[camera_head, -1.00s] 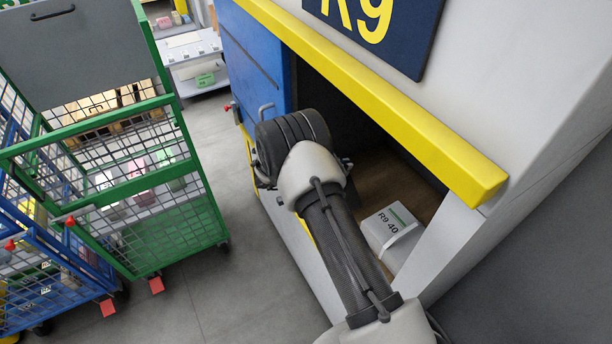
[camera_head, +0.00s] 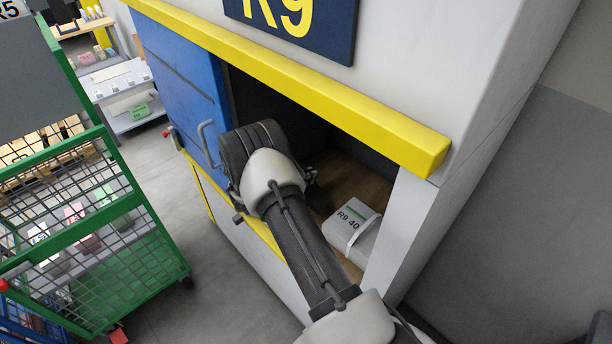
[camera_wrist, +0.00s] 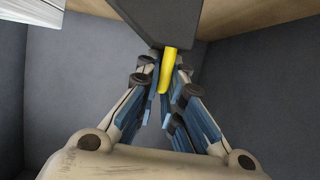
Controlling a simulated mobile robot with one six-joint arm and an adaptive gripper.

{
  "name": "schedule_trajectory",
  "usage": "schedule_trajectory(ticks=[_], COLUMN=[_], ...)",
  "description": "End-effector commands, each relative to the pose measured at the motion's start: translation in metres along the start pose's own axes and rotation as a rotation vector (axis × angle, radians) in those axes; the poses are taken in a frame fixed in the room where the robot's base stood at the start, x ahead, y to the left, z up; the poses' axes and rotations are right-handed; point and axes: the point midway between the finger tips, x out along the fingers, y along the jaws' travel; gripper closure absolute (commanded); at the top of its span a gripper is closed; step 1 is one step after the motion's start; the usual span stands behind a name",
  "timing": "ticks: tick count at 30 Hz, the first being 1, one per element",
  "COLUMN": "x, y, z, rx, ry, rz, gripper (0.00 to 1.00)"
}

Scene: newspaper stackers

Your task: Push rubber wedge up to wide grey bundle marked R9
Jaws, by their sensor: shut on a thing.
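The grey bundle marked R9 40 (camera_head: 348,238) lies on the wooden floor of the open bay, with a white strap and a green-striped label. A pale layered edge (camera_wrist: 14,25) at the top left of the wrist view is probably its side. My gripper (camera_wrist: 166,88) is inside the bay, its blue-padded fingers shut on a yellow tab in the wrist view. The tab joins a dark grey block, which seems to be the rubber wedge (camera_wrist: 170,18). A gap shows between block and pale edge. In the head view, my wrist hides the wedge and most of my fingers.
A yellow beam (camera_head: 330,100) runs above the bay opening, under the R9 sign (camera_head: 290,22). A blue door (camera_head: 175,85) with a handle bounds it on the left, a pale side wall (camera_head: 405,225) on the right. A green mesh trolley (camera_head: 100,225) stands left on open floor.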

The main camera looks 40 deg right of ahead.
Motion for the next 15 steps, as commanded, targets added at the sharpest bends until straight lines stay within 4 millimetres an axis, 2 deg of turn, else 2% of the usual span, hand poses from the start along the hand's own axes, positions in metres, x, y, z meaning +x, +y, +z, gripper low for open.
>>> schedule_trajectory(ticks=[4,15], x=[0.0033,0.0033], y=[-0.0006,-0.0006], z=[0.0076,0.0078], rx=[0.001,0.001], ry=[0.002,0.002], rz=[-0.001,-0.001], gripper=[1.0,1.0])
